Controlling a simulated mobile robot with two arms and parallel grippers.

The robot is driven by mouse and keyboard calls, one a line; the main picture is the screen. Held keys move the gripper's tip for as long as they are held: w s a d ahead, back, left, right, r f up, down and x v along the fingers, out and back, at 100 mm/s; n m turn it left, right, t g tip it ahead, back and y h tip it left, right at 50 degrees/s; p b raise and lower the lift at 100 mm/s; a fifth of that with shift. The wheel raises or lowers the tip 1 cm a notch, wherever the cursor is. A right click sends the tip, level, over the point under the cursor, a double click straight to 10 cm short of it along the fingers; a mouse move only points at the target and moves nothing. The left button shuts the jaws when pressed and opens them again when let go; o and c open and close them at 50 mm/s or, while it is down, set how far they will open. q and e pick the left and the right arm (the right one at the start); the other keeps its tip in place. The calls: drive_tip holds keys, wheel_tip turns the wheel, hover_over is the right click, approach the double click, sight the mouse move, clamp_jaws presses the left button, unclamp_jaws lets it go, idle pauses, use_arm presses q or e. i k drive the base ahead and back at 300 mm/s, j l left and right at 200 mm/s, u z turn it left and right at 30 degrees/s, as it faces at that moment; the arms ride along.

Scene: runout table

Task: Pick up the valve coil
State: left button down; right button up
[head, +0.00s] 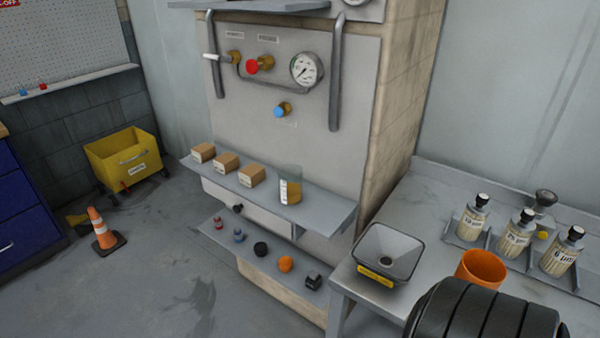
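A small black block (313,281) with a lighter top sits at the right end of the lower shelf; it looks most like the valve coil, but it is too small to be sure. Neither of my grippers shows in the head view.
The upper shelf (320,213) overhangs the lower shelf (255,262) and carries small boxes and a beaker (290,186). A side table at right holds a grey tray (387,252), bottles and an orange cup (482,268). A cone (104,230) stands left; the floor between is clear.

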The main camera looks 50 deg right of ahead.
sight(314, 279)
drive_tip(key=i+z, duration=0.45)
drive_tip(key=i+j+z, duration=0.15)
drive_tip(key=z, duration=0.3)
drive_tip(key=i+j+z, duration=0.3)
drive_tip(key=z, duration=0.2)
drive_tip(key=i+j+z, duration=0.15)
drive_tip(key=j+z, duration=0.3)
drive_tip(key=i+j+z, duration=0.15)
drive_tip(key=j+z, duration=0.3)
